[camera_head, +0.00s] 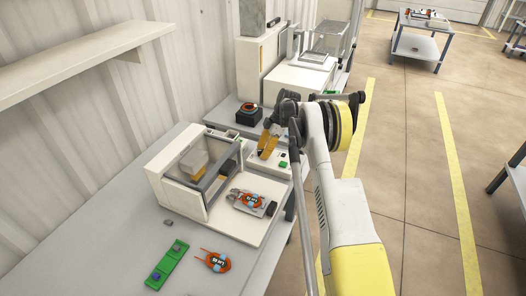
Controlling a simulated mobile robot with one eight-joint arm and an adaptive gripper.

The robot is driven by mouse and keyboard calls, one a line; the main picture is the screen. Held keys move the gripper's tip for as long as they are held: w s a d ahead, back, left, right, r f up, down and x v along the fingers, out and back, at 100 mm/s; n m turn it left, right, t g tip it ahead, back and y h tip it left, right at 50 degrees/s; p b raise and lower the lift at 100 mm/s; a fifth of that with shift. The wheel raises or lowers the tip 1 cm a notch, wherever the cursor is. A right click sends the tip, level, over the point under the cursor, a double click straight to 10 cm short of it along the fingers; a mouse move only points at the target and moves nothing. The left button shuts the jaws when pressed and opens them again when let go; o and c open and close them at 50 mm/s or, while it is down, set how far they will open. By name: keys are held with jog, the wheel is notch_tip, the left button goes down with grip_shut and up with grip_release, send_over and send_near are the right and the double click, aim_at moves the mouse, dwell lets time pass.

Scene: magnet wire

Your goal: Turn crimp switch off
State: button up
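The white crimp machine (235,225) stands on the grey bench, with a clear guard and a yellow-and-beige block behind it. At its back right is a low white panel (273,169) with a small green part (283,164) and a small dark part (284,154). Which of these is the crimp switch, and its position, is too small to tell. My gripper (264,153), with yellow-orange fingers, points down at this panel, just left of the dark part. Contact and finger gap cannot be made out.
Another coil (216,262) and a green strip (167,265) lie on the bench (130,215). A black box (249,114) and a second white machine (300,78) stand behind. Open floor lies to the right.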

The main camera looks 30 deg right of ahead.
jog(key=v, duration=1.2)
jog(key=shift+d, duration=0.1)
